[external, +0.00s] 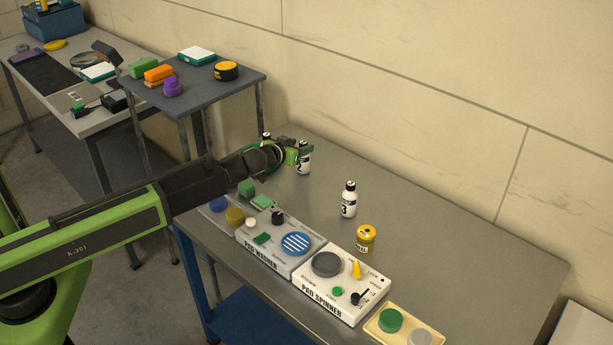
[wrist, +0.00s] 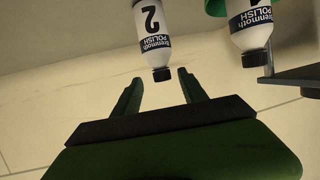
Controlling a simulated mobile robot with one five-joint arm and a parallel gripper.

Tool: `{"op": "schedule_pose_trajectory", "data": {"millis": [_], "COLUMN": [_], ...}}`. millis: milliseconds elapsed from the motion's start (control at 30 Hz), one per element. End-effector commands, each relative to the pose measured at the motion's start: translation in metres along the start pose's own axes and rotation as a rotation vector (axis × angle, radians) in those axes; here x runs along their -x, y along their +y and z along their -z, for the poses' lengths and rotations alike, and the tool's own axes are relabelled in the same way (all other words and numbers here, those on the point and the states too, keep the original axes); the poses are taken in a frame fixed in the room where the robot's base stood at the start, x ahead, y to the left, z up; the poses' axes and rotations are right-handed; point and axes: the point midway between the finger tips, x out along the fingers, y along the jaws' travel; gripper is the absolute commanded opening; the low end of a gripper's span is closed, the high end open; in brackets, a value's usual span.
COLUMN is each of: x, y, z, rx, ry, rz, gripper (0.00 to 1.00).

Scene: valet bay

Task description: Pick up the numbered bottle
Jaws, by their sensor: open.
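Three white numbered bottles with black caps stand on the grey steel table. The bottle marked 2 (external: 304,161) is right beside my gripper (external: 291,153). The bottle marked 3 (external: 348,200) stands apart to the right. Another bottle (external: 266,136) is mostly hidden behind my gripper. The wrist view appears upside down; there bottle 2 (wrist: 151,32) has its cap between or just past my open, empty fingertips. I cannot tell whether they touch. Another polish bottle (wrist: 250,32), its number cut off, is at the upper right.
A yellow tin (external: 366,239) stands in front of bottle 3. The pad washer (external: 280,245) and pad spinner (external: 342,284) line the table's front edge. A cream tray (external: 405,325) holds round pads. The table's right part is clear; the wall is behind.

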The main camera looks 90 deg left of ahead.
Motion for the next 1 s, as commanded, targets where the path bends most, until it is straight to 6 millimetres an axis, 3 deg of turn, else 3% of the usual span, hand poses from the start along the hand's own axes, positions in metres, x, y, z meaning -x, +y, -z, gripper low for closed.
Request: {"op": "schedule_pose_trajectory", "data": {"millis": [67, 333, 600, 833, 1000], "x": [-0.012, -0.020, -0.064, -0.066, -0.066], "y": [0.001, -0.001, -0.003, -0.004, -0.004], "z": [-0.001, -0.002, -0.008, -0.006, -0.006], "rx": [0.000, 0.001, 0.001, 0.000, 0.000], "ry": [0.000, -0.001, 0.000, -0.001, -0.001], "rz": [0.001, 0.001, 0.000, 0.000, 0.000], "gripper": [0.50, 0.50, 0.50, 0.50, 0.29]}}
